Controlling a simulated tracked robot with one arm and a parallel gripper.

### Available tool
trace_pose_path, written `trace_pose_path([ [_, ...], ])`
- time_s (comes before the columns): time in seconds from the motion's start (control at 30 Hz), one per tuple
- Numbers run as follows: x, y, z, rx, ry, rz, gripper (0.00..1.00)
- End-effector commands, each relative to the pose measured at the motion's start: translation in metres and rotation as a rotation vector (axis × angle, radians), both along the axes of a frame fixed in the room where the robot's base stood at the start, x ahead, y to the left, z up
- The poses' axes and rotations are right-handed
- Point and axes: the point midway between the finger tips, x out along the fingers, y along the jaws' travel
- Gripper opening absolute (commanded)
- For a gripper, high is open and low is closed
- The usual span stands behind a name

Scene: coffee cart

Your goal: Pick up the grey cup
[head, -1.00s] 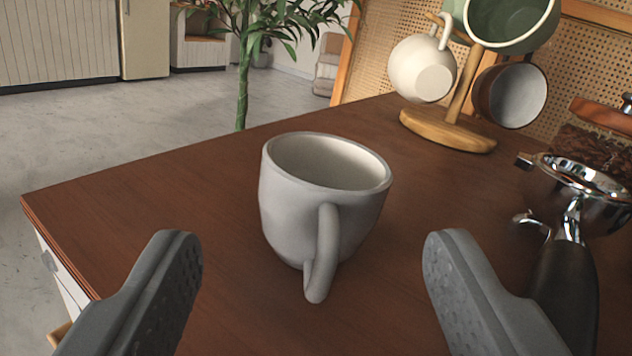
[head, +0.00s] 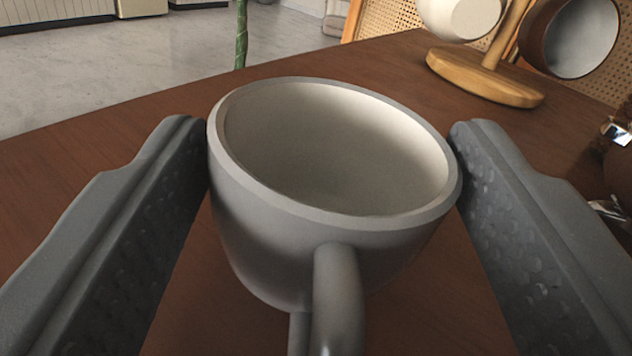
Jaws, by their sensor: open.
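The grey cup (head: 265,235) stands upright on the brown wooden top, large in the middle of the head view. Its inside is pale and looks empty. Its handle (head: 338,295) points toward me, and the handle's lower end is cut off by the picture's bottom edge. My gripper (head: 328,140) is open, with one finger to the left of the cup and one to the right. The fingertips are level with the rim in the picture, very close to it on both sides. I cannot tell whether either finger touches the cup.
A wooden mug stand (head: 485,78) with a white mug (head: 462,14) and a brown mug (head: 572,38) stands at the back right. A partly visible metal item (head: 616,133) is at the right edge. The wooden top (head: 130,130) is bare at left; its far edge borders the floor.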

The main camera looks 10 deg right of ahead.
Motion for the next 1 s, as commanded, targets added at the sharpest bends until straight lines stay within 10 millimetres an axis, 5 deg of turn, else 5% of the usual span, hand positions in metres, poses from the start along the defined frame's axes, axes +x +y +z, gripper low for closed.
trace_pose_path([
  [0.13, 0.000, 0.000, 0.000, 0.000, 0.000, 0.000, 0.58],
  [0.27, 0.000, 0.000, 0.000, 0.000, 0.001, 0.000, 0.26],
  [0.63, 0.000, 0.000, 0.004, 0.000, 0.000, 0.000, 0.26],
  [1.0, -0.004, 0.000, 0.038, 0.000, 0.001, -0.001, 0.26],
])
